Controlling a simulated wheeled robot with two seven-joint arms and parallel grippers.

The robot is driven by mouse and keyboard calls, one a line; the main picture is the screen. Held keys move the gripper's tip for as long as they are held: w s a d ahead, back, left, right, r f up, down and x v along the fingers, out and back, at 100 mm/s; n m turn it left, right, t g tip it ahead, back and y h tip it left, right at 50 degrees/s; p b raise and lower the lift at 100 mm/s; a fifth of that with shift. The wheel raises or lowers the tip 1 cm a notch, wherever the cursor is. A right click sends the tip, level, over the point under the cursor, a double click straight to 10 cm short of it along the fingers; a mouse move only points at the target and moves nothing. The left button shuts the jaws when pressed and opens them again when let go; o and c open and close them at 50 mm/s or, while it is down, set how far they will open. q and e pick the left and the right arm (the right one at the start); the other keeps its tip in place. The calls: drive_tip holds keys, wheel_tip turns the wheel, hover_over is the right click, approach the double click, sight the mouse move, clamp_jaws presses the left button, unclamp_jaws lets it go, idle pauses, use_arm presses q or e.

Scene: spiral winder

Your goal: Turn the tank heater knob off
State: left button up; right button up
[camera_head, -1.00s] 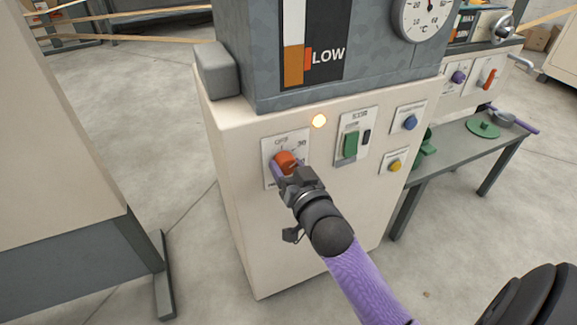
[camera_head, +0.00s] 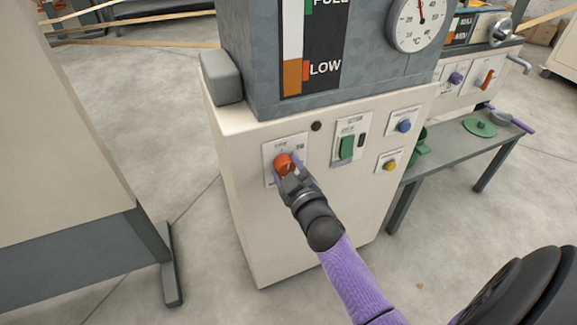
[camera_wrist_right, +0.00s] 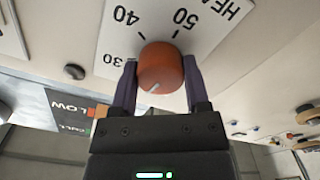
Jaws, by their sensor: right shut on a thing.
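The orange-red tank heater knob (camera_head: 285,163) sits on a white dial plate (camera_head: 270,152) on the front of the cream cabinet. In the right wrist view the knob (camera_wrist_right: 160,70) carries a pale pointer mark on its face, and the plate (camera_wrist_right: 205,25) shows 30, 40 and 50. My right gripper (camera_head: 285,172) is shut on the knob, with a purple finger on each side of it. The lamp (camera_head: 316,126) above the plate is dark. My left gripper is not in view.
A green rocker switch (camera_head: 347,147), a blue button (camera_head: 404,126) and a yellow button (camera_head: 390,166) sit right of the knob. A grey tank with a LOW level gauge (camera_head: 315,67) and a dial thermometer (camera_head: 420,22) stands above. A bench (camera_head: 455,150) stands at right.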

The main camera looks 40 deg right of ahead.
drive_tip(key=shift+n, duration=0.7)
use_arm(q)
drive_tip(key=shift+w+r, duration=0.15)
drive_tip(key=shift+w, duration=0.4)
use_arm(e)
drive_tip(key=shift+n, duration=0.3)
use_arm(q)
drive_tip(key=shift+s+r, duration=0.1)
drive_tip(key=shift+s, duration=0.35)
use_arm(e)
drive_tip(key=o, duration=1.3)
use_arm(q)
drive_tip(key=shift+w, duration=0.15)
